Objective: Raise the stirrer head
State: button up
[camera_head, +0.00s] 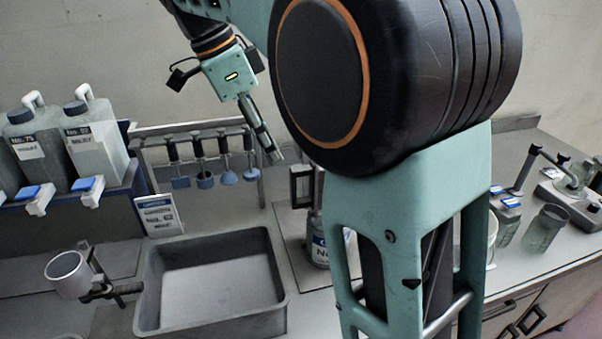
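My gripper (272,154) hangs in the air at upper centre, pointing down and right, near the right end of a rack of hanging tools. Its fingers are seen edge-on and overlap, so I cannot tell whether they are open or shut. No object shows in them. I cannot identify the stirrer head for certain. A dark upright frame (294,186) stands behind a labelled bottle (318,243), left of my arm, which hides part of this spot. At far right, a device with a grey tilted arm (526,168) stands beside a glass vessel (572,180).
A grey open tray (154,280) lies at front centre-left. The tool rack (205,132) stands behind it. Two jugs with taps stand on a shelf at left. A clamped white cup (68,275) is at lower left. A glass beaker (543,230) stands at right.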

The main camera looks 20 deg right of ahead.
aim_at(291, 178)
jog(key=shift+m, duration=0.3)
jog(key=x, duration=0.7)
jog(key=b+x, duration=0.1)
jog(key=x, duration=0.3)
jog(key=shift+d+r, duration=0.2)
jog(key=shift+d, duration=0.2)
grip_shut()
